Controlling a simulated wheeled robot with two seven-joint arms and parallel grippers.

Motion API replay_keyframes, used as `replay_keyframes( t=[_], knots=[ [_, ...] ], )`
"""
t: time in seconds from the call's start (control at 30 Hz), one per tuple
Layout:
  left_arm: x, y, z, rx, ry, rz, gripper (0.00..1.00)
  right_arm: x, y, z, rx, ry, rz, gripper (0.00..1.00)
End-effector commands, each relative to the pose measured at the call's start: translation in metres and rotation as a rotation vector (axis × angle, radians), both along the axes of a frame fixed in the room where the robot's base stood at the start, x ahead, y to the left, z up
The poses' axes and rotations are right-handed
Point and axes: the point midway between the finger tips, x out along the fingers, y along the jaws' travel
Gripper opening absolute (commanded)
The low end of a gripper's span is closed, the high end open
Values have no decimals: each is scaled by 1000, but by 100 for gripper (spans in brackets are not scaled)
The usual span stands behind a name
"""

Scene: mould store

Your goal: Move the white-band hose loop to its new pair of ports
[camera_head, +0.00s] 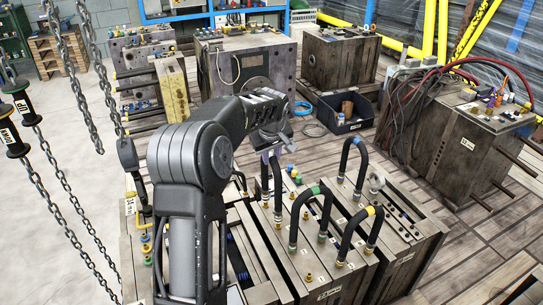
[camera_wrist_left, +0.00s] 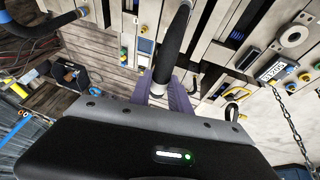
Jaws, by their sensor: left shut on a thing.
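My left gripper (camera_head: 270,152) is above the dark mould block (camera_head: 285,275), with its fingers partly hidden by my own arm in the head view. In the left wrist view, its purple fingers (camera_wrist_left: 160,92) are shut around the end of a black hose, the white-band hose loop (camera_wrist_left: 173,45), close to its white band. That hose also shows below my gripper in the head view (camera_head: 277,188). Whether its ends sit on ports cannot be told. Brass and coloured ports (camera_head: 308,276) stand on the block's top. My right gripper is not in view.
A green-band hose loop (camera_head: 311,193), a yellow-band loop (camera_head: 360,222) and a blue-band loop (camera_head: 349,152) stand close by on the mould blocks. Chains (camera_head: 60,160) hang at the left. A black bin (camera_head: 343,122) lies behind; a hose-covered mould (camera_head: 450,140) stands right.

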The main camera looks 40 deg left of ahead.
Motion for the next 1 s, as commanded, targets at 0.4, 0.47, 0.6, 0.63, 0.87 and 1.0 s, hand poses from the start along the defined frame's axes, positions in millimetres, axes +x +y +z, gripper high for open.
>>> replay_keyframes(
  t=[0.4, 0.47, 0.6, 0.63, 0.87, 1.0],
  knots=[
    [0, 1, -3, 1, -3, 0, 0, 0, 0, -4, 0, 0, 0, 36],
    [0, 1, -3, 1, -3, 0, 0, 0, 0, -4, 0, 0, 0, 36],
    [0, 0, -3, 1, -3, 0, 0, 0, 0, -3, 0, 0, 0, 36],
    [1, 0, -3, 1, -3, 0, 0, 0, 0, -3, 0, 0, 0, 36],
    [0, 0, -3, 1, -3, 0, 0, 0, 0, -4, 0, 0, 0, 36],
    [0, 0, -4, 1, -3, 0, 0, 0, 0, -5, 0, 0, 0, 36]
  ],
)
